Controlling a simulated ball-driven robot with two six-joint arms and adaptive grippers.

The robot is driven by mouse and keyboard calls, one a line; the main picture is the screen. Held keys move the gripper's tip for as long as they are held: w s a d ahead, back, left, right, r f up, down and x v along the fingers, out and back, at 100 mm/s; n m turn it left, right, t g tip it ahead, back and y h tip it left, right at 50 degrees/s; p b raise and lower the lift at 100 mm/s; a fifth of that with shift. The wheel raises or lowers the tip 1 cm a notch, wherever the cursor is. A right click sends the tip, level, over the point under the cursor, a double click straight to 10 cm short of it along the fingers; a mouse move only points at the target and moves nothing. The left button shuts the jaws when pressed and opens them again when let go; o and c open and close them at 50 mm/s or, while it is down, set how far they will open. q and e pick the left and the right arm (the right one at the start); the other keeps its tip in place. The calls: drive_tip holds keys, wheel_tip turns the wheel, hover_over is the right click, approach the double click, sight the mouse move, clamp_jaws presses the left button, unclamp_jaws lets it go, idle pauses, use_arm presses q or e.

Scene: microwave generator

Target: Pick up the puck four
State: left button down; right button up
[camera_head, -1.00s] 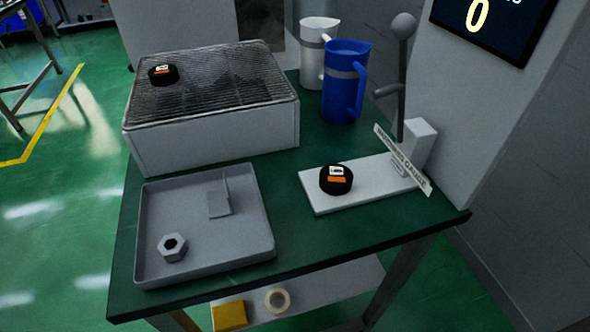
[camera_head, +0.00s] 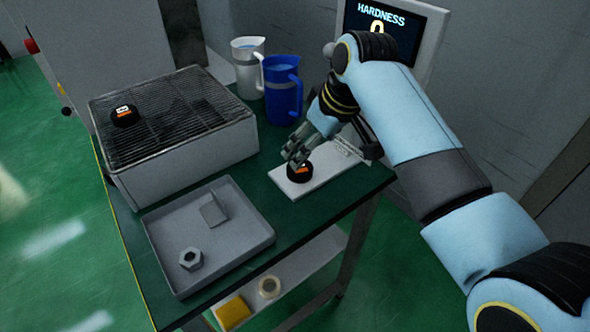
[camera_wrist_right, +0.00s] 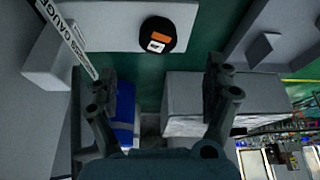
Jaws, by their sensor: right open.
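A black puck (camera_head: 299,173) with an orange and white label lies on the white base plate (camera_head: 325,172) of the gauge. It also shows in the right wrist view (camera_wrist_right: 158,35), ahead of the fingertips and between their lines. A second black puck (camera_head: 125,116) with a similar label lies on the wire rack of the grey box. The number on either label is too small to read. My right gripper (camera_head: 296,154) is open and empty, just above and behind the puck on the plate; its two fingers (camera_wrist_right: 162,72) stand wide apart. My left gripper is not in view.
A blue jug (camera_head: 283,90) and a white jug (camera_head: 248,66) stand behind the gripper. The gauge sign (camera_wrist_right: 68,38) is close to one finger. A grey tray (camera_head: 240,250) with a hex nut (camera_head: 190,258) lies at the table's front left.

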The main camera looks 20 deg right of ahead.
sight(302, 168)
drive_tip(key=x, duration=0.4)
drive_tip(key=shift+d, duration=0.15)
drive_tip(key=x, duration=0.5)
drive_tip(key=shift+f, duration=0.1)
drive_tip(key=c, duration=1.4)
